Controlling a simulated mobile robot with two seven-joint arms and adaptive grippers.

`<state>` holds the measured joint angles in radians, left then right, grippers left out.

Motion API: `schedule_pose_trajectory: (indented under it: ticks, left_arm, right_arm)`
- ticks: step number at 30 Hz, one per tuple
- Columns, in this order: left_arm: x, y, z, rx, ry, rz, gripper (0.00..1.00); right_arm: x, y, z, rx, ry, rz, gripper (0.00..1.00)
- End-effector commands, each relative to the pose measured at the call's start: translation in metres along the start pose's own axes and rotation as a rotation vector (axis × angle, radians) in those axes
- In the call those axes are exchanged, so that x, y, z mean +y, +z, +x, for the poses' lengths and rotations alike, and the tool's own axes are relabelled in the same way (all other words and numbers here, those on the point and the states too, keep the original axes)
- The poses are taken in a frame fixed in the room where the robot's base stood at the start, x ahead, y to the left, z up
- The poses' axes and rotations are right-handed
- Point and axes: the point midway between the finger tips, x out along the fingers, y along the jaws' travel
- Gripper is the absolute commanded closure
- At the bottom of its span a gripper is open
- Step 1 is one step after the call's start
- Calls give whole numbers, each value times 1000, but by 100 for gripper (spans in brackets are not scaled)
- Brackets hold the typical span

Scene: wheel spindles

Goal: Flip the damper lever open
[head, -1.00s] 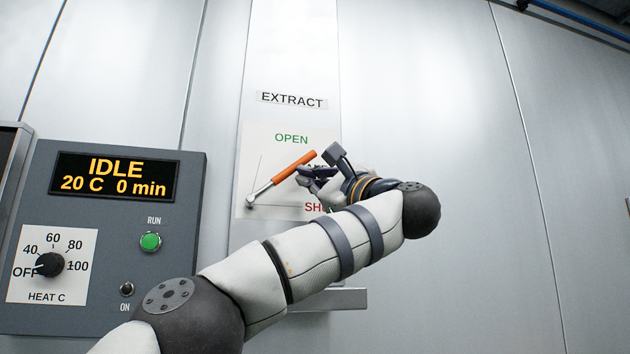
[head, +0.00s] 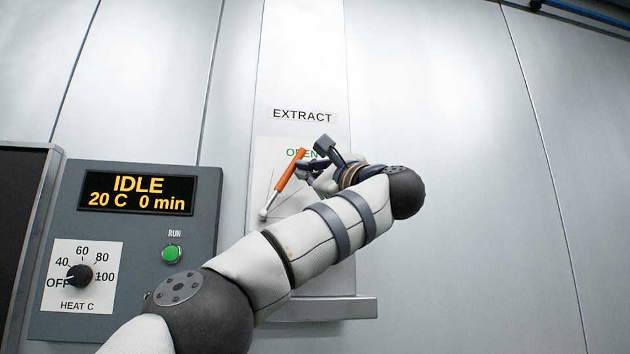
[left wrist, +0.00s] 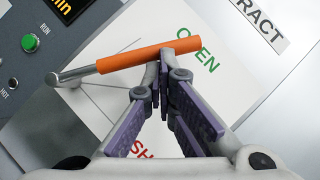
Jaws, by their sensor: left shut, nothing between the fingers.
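The damper lever has an orange handle (head: 290,170) on a metal rod, pivoting at the lower left of a white plate (head: 264,160). In the head view the lever slants steeply up to the right, its tip near the green OPEN label. The lever also crosses the upper part of the left wrist view (left wrist: 148,54). My left gripper (head: 304,172) is shut and empty, just right of and below the handle. In the left wrist view its fingertips (left wrist: 161,72) meet the handle's underside near its free end. They appear to touch it, not grip it. My right gripper is not in view.
A grey control panel (head: 206,210) stands to the left, with an IDLE display (head: 137,192), a green RUN button (head: 172,254) and a heat knob (head: 79,276). A grey ledge (head: 345,309) juts out below the plate. The wall to the right is clear.

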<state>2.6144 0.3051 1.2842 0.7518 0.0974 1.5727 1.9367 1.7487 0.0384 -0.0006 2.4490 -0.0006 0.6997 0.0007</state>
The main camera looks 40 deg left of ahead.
Motion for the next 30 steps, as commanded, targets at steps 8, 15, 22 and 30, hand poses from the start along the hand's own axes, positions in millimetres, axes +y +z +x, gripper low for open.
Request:
schedule_pose_trajectory:
  ticks: [8,15,22,30]
  left_arm:
    - [1,15,10,-1,2,0,100]
    - [2,21,14,0,1,1,100]
    - [3,22,16,0,2,1,100]
    - [3,22,16,0,2,1,100]
  right_arm:
    - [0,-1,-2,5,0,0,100]
    - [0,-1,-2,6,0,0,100]
    - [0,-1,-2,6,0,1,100]
    - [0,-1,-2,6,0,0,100]
